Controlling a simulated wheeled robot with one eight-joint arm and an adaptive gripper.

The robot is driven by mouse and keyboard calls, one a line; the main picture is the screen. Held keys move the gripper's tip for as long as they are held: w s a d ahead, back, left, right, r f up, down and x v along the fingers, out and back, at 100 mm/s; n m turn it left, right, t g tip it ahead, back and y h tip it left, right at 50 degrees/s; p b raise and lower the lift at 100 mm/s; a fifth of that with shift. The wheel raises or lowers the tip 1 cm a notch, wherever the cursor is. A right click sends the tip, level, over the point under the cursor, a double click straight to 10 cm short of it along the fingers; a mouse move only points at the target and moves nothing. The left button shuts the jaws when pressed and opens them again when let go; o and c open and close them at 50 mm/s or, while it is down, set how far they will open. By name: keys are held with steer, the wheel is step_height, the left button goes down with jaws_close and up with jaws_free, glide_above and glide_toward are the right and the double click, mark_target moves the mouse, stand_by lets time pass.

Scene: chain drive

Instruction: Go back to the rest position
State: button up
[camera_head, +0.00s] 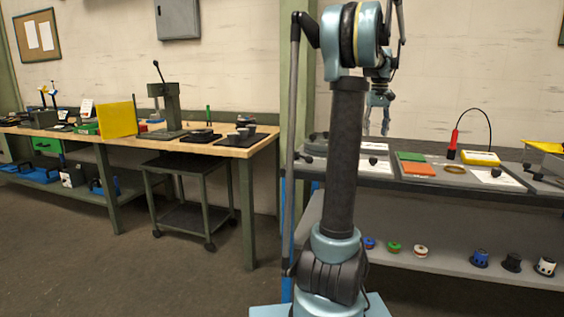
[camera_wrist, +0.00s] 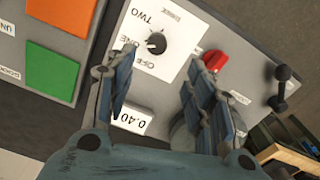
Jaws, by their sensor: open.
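My gripper (camera_head: 377,112) hangs fingers down over the grey test bench (camera_head: 412,184) in the head view, partly behind my own arm. In the wrist view my gripper (camera_wrist: 160,100) has its two fingers spread apart, with nothing between them. Below it lies a white panel with a black rotary knob (camera_wrist: 156,43) marked OFF, ONE and TWO. A small display (camera_wrist: 133,117) reading 0.40 sits below the knob. A red part (camera_wrist: 214,60) is beside the right finger, and what it belongs to is partly hidden.
An orange pad (camera_wrist: 64,27) and a green pad (camera_wrist: 54,77) lie left of the knob. A black lever (camera_wrist: 282,84) stands at the right. A red-handled probe (camera_head: 453,142) stands by a yellow meter (camera_head: 480,158). A wooden workbench (camera_head: 256,147) is at the left, with open floor in front.

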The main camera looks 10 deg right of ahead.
steer(key=s+a+f+n+t, duration=0.1)
steer(key=s+a+f, duration=0.3)
steer(key=s+a, duration=0.5)
steer(key=s+a+f, duration=0.5)
steer(key=s+a, duration=0.1)
steer(key=a, duration=0.8)
steer(key=s+a+f, duration=0.4)
steer(key=s+f, duration=0.4)
steer(key=f, duration=0.1)
steer(key=s+a+f+n+t, duration=0.1)
steer(key=s+a+f, duration=0.4)
steer(key=s+f, duration=0.3)
steer(key=shift+s+a+f, duration=0.2)
steer(key=shift+a+f, duration=0.1)
steer(key=shift+f, duration=0.5)
steer(key=shift+w+f, duration=0.2)
steer(key=shift+w, duration=0.3)
